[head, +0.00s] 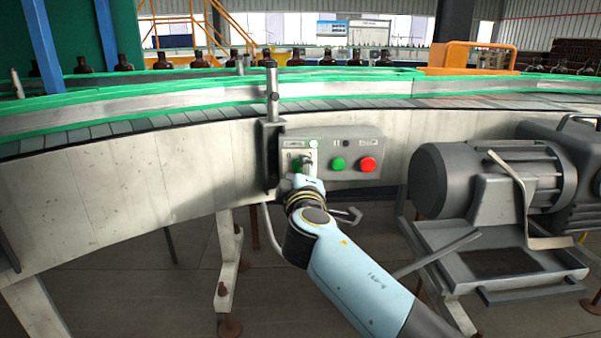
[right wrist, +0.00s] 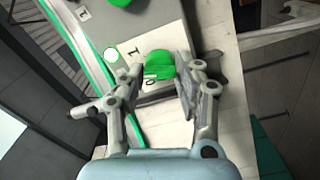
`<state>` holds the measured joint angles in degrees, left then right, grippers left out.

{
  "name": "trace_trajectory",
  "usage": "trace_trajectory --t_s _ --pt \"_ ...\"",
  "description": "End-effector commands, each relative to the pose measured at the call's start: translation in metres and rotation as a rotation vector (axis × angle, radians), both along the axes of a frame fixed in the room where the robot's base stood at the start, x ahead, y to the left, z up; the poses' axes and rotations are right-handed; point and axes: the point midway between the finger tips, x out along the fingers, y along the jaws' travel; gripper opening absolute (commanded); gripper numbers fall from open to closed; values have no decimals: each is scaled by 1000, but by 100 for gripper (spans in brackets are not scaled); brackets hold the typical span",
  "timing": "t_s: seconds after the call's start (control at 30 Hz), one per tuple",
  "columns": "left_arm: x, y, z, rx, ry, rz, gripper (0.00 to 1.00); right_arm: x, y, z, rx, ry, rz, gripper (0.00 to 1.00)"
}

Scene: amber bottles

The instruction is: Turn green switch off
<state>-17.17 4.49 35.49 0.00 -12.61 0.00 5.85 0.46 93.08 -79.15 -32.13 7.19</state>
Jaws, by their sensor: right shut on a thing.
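The green switch (right wrist: 160,64) is a rotary knob on a pale plate with I and O marks, in the right wrist view. In the head view only a bit of its green (head: 297,165) shows behind my gripper. My right gripper (head: 306,170) is at the left part of the grey control box (head: 345,148), shut on the switch. In the right wrist view its fingers (right wrist: 152,86) are on either side of the knob. Which mark the knob points to is hard to tell. My left gripper is not in view.
A green button (head: 338,164) and a red button (head: 368,164) sit right of the switch. A dark bracket with a post (head: 271,140) stands just left of the box. A grey motor (head: 490,175) is at right. Brown bottles (head: 163,61) stand along the conveyor (head: 190,103).

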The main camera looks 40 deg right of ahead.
Motion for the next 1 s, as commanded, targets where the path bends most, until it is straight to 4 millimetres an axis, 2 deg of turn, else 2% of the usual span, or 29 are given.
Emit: trace_trajectory --t_s 1.0 --pt "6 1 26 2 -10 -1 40 -1 1 -2 -789 489 3 1"
